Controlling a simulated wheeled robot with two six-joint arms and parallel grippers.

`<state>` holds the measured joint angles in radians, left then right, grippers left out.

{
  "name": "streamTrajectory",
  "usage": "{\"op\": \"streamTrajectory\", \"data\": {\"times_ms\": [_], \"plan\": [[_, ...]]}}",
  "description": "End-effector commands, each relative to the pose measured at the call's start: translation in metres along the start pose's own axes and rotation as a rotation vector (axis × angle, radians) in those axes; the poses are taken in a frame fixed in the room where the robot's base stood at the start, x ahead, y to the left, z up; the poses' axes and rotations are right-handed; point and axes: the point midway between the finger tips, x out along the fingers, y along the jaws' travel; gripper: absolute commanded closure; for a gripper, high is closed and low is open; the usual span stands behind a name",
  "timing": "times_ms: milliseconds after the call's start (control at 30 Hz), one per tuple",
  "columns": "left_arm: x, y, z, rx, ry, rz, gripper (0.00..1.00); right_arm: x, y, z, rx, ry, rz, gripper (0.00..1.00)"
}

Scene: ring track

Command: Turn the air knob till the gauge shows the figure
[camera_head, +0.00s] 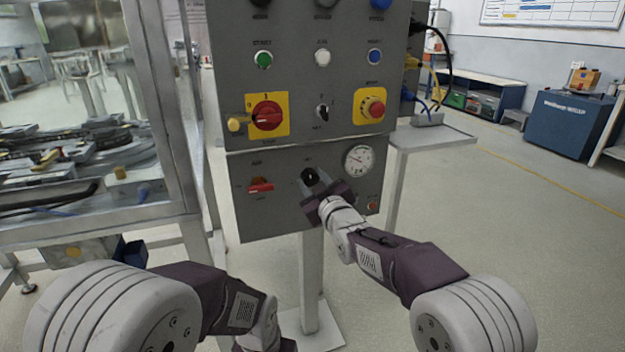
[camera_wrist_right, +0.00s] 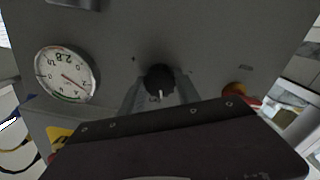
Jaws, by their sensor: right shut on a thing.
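The black air knob (camera_head: 310,175) sits on the lower grey panel. My right gripper (camera_head: 314,182) is shut on it, and in the right wrist view the knob (camera_wrist_right: 160,78) with its white mark shows between the two fingers. The round white gauge (camera_head: 359,159) is up and right of the knob. In the wrist view the gauge (camera_wrist_right: 67,76) appears turned over, with a figure that looks like 2.8 on its face and a thin needle; its exact reading is too small to tell. My left gripper (camera_head: 266,345) is only partly in view at the bottom edge, its fingertips hidden.
A red switch (camera_head: 261,187) is left of the knob and a small orange-red button (camera_head: 372,205) is at lower right. Above are a red rotary switch (camera_head: 267,115) and an emergency button (camera_head: 373,108). A framed glass enclosure (camera_head: 187,130) stands close on the left.

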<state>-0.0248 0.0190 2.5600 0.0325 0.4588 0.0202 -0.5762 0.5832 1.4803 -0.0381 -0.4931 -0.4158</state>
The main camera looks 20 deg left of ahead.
Motion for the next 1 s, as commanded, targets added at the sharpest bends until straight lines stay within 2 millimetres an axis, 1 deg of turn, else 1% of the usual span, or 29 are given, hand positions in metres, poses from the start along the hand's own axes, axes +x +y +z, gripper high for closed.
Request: {"op": "streamTrajectory", "data": {"times_ms": [1000], "plan": [[-0.025,0.001,-0.003,0.0,0.0,0.0,0.64,0.0,0.001,-0.001,0.961,-0.001,0.0,1.0]]}}
